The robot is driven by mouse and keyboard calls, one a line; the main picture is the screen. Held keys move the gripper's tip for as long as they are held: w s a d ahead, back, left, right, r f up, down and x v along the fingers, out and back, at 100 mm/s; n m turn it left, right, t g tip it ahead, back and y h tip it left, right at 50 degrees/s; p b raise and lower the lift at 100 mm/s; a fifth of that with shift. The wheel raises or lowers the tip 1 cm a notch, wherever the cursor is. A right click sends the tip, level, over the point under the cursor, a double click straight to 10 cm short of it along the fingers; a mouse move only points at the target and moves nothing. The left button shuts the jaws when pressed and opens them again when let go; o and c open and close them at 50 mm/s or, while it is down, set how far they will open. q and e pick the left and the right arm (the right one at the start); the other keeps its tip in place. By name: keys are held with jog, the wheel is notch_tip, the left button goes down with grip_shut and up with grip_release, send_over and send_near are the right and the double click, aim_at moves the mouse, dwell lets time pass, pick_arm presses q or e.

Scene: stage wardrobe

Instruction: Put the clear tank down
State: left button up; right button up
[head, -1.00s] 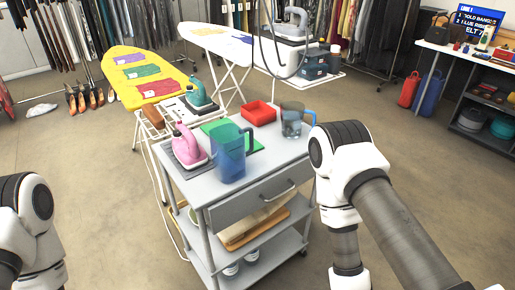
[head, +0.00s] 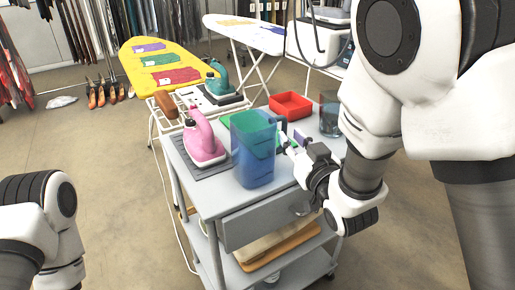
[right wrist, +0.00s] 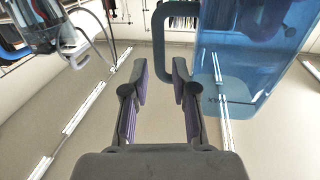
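A clear, grey-tinted tank (head: 329,116) stands on the grey cart top (head: 215,203), partly hidden behind my right arm; it seems to be the clear vessel at upper left in the right wrist view (right wrist: 50,25). A blue see-through jug (head: 253,160) stands upright near the cart's front edge, its handle to the right. My right gripper (head: 284,142) is at that handle. In the right wrist view the jug (right wrist: 255,70) fills the upper right, and the open fingers (right wrist: 162,82) have the handle's upright bar between or just beyond them. My left gripper is out of view.
A pink iron (head: 203,140) on a grey mat stands left of the jug. A red tray (head: 290,105) lies behind it. A teal iron (head: 217,82) and a yellow ironing board (head: 155,62) are beyond the cart. Cart top shows bare at the front left.

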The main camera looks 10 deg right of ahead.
aim_at(285, 131)
jog(key=w, duration=0.5)
jog(key=shift+a+f, duration=0.2)
jog(key=shift+a, duration=0.1)
jog(key=shift+s, duration=0.15)
grip_shut()
jog(key=shift+r, duration=0.1)
